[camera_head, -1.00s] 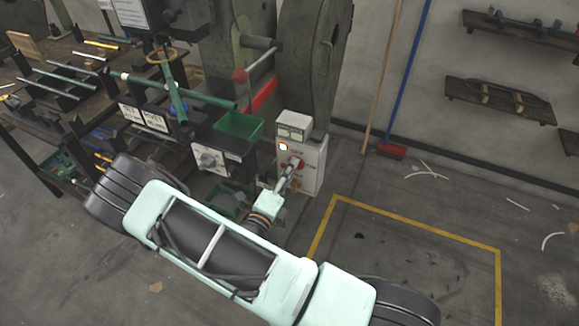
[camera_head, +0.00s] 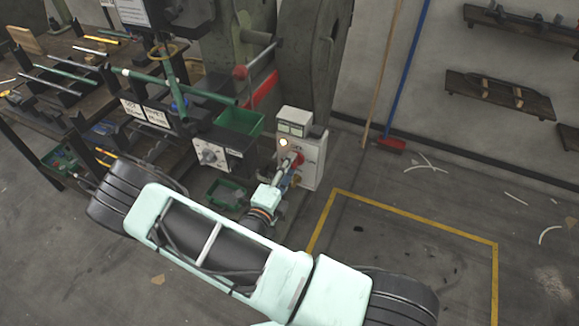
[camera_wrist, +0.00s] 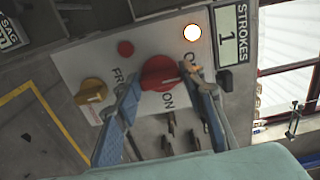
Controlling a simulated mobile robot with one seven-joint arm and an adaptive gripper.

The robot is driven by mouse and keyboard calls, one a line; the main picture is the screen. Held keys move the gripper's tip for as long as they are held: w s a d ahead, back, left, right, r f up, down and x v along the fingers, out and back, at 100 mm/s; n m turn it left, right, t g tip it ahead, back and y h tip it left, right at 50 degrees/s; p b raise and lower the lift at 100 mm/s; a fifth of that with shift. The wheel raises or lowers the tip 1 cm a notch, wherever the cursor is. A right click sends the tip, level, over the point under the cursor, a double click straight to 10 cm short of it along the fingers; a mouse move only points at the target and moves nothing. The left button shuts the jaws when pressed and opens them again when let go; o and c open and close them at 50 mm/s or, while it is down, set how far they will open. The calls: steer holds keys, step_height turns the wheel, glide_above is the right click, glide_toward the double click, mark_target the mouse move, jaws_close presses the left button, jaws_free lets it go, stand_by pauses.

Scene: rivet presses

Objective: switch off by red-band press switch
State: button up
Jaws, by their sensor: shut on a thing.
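The switch box (camera_head: 314,172) is a white panel at the foot of the red-band press (camera_head: 303,75). Its red rotary switch (camera_wrist: 160,73) is in the middle of the panel in the wrist view, with "ON" lettered beside it. My gripper (camera_wrist: 163,83) has its blue fingers on both sides of the red switch and is shut on it. In the head view my gripper (camera_head: 287,172) reaches the front of the box and partly hides the switch. A round lamp (camera_wrist: 192,32) on the panel is lit. The red band (camera_head: 262,90) shows on the press.
A yellow knob (camera_wrist: 90,92) and a small red button (camera_wrist: 125,48) sit beside the switch. A strokes counter (camera_wrist: 230,38) reads 1. Left of the box are a green bin (camera_head: 240,122) and a workbench (camera_head: 60,85).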

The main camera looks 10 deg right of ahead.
steer(key=o, duration=1.2)
steer(key=shift+c, duration=0.2)
steer(key=v, duration=1.2)
